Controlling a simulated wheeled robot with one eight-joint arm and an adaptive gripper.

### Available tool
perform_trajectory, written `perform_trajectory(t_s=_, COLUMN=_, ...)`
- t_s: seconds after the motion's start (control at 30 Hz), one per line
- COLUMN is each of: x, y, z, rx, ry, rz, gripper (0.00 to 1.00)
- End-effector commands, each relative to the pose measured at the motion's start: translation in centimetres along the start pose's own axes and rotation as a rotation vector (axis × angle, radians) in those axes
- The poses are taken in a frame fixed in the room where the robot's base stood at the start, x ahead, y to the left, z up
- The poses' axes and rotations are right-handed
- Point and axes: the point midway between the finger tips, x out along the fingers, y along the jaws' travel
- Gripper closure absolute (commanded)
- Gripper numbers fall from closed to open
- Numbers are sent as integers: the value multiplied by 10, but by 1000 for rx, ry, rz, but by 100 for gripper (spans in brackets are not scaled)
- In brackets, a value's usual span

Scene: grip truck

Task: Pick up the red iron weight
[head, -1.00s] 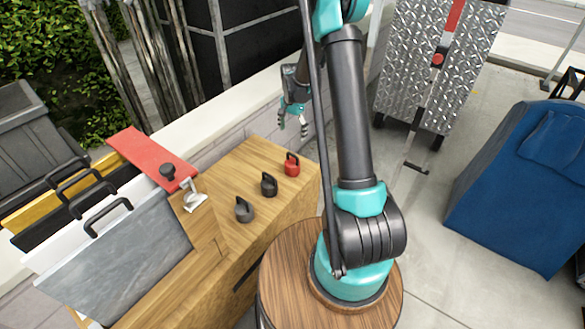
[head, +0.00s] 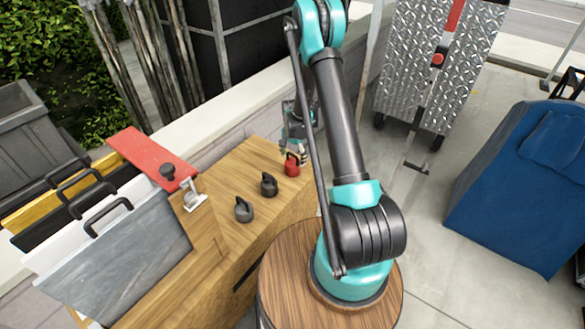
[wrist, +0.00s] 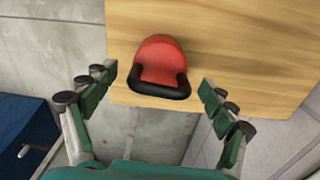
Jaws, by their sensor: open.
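The red iron weight (head: 291,166) stands at the far right corner of the wooden bench top. In the wrist view the red weight (wrist: 160,62) shows its rounded red body and a black handle on the side nearest my gripper. My gripper (wrist: 158,90) is open, with one finger to the left of the weight and one to the right, both apart from it. In the head view my gripper (head: 296,150) is just above and behind the weight, partly hidden by my arm. Nothing is held.
Two dark kettle-shaped weights (head: 269,184) and (head: 244,209) stand on the bench (head: 225,180) to the left of the red one. A low wall (head: 215,105) runs behind.

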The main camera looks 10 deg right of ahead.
Motion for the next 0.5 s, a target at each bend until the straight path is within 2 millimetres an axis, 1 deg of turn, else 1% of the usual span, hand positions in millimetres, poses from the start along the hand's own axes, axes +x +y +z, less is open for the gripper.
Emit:
perform_trajectory(t_s=0.03, x=8, y=0, z=0, rx=0, ry=0, rz=0, gripper=16)
perform_trajectory(t_s=0.1, x=15, y=0, z=0, rx=0, ry=0, rz=0, gripper=16)
perform_trajectory(t_s=0.2, x=22, y=0, z=0, rx=0, ry=0, rz=0, gripper=16)
perform_trajectory(t_s=0.47, x=24, y=0, z=0, rx=0, ry=0, rz=0, gripper=16)
perform_trajectory(t_s=0.5, x=24, y=0, z=0, rx=0, ry=0, rz=0, gripper=19)
